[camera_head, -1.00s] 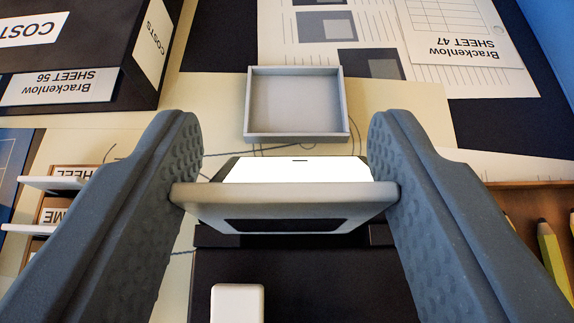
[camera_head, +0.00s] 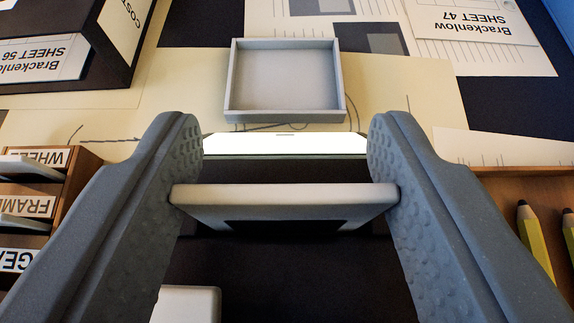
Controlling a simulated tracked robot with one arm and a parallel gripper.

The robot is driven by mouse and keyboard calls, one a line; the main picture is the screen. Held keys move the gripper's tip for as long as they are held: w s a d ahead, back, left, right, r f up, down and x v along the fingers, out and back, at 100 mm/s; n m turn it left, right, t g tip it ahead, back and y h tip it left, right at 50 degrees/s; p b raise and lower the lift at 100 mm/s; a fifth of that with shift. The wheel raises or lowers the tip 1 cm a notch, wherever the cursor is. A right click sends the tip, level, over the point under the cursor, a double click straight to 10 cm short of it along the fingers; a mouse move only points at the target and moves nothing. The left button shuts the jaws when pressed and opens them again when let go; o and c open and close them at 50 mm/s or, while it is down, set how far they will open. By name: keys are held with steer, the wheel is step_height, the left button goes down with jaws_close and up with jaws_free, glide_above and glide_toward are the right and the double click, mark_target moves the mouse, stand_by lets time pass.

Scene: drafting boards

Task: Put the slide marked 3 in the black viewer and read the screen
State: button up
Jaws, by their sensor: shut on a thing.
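My gripper (camera_head: 285,190) is shut on a slide (camera_head: 285,196), with one finger at each end. The slide is a thin pale grey frame with a dark window, seen mostly along its upper edge. No number on it shows from here. The black viewer (camera_head: 285,258) lies below and behind the slide. Its bright white strip (camera_head: 285,143), apparently the screen, shows beyond the slide between the fingers and carries only a small dark dash. I see a gap of black body between slide and strip in the picture. Whether the slide touches the viewer, I cannot tell.
An empty grey tray (camera_head: 285,78) stands beyond the viewer. A wooden rack (camera_head: 72,185) labelled WHEEL, FRAME and GEA... is at left, holding pale slides. A white block (camera_head: 187,303) is at lower left. Pencils (camera_head: 535,240) lie right; a black box (camera_head: 105,70) stands far left.

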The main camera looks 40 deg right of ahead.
steer(key=o, duration=1)
steer(key=p+v, duration=0.3)
steer(key=v, duration=1)
steer(key=shift+s+a, duration=0.2)
steer(key=shift+s, duration=0.1)
steer(key=shift+r, duration=0.15)
